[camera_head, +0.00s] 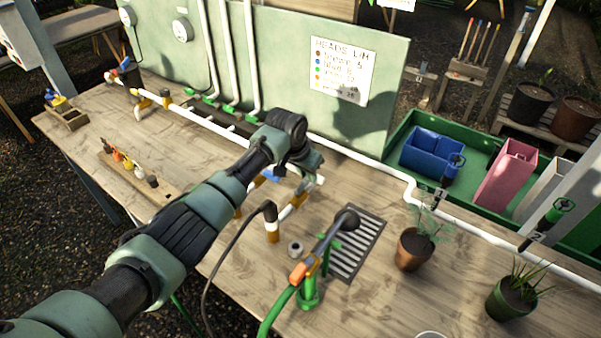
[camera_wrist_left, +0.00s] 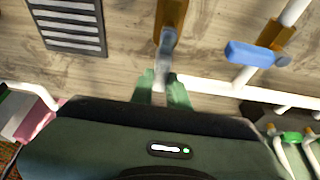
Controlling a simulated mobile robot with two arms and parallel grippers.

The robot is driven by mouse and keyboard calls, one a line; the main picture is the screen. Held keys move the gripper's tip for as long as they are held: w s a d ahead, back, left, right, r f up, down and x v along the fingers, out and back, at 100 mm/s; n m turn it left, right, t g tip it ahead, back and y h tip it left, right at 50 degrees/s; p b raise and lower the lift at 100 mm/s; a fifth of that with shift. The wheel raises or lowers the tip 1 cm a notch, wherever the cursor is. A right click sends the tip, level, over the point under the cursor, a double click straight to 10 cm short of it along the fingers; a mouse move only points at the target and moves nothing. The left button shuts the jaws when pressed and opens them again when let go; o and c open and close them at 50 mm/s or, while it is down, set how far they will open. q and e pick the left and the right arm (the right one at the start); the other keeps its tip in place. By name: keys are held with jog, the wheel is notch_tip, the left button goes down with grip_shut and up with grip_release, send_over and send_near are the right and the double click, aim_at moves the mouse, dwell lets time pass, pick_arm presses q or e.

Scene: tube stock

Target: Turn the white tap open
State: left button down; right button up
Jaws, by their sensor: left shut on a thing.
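My left gripper (camera_wrist_left: 165,88) reaches down to the pipework, its two green fingers closed on a pale grey-white handle, which I take to be the white tap (camera_wrist_left: 164,78). The handle shows only in part between the fingertips. A brown-orange valve body (camera_wrist_left: 171,14) lies just beyond it. In the head view, my left gripper (camera_head: 308,168) is over the pipe branches and hides most of the tap. How far the tap is turned cannot be told. My right gripper is not in view.
A blue tap handle (camera_wrist_left: 250,53) is beside the gripper. A green panel (camera_head: 280,60) rises behind.

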pick_arm(q)
jog(key=shift+r, duration=0.1)
dwell(0.4)
jog(key=c, duration=1.4)
grip_release()
jog(key=shift+o, duration=0.2)
jog(key=b+v, duration=0.1)
jog(key=v, duration=0.6)
jog(key=shift+r, duration=0.3)
jog(key=shift+s+a+r, duration=0.1)
